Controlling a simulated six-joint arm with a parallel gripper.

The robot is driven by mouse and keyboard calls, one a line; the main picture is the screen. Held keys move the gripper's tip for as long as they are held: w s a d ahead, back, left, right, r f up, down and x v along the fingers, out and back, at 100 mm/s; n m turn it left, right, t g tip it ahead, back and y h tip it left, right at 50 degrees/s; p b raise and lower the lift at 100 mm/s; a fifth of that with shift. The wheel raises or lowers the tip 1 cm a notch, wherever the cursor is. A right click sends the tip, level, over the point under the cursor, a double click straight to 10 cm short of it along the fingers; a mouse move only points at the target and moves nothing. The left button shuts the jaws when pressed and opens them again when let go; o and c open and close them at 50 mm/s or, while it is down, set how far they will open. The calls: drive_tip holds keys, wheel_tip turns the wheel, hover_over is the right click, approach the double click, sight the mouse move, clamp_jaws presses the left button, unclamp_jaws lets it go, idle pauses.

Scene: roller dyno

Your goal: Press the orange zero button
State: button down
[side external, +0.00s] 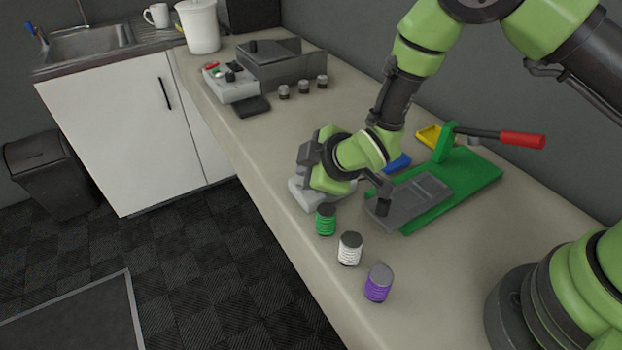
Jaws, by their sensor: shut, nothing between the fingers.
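No orange zero button can be made out in the side view. A pale grey device (335,201) sits on the counter near its front edge, mostly covered by my wrist and gripper. My gripper (308,172) is over this device, shut and empty. Its fingertips are hard to make out, and I cannot tell whether they touch the device. Any buttons on the device's top are hidden from this side.
Green (326,220), white (349,249) and purple (378,284) spools stand near the front edge. A green press (470,178) with a red-handled lever is right of my gripper.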

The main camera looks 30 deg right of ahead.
drive_tip(key=shift+f, duration=0.6)
idle(0.9)
drive_tip(key=shift+s+d+r, duration=0.1)
drive_tip(key=shift+r, duration=0.3)
drive_tip(key=shift+s+r, duration=0.1)
drive_tip(key=shift+r, duration=2.4)
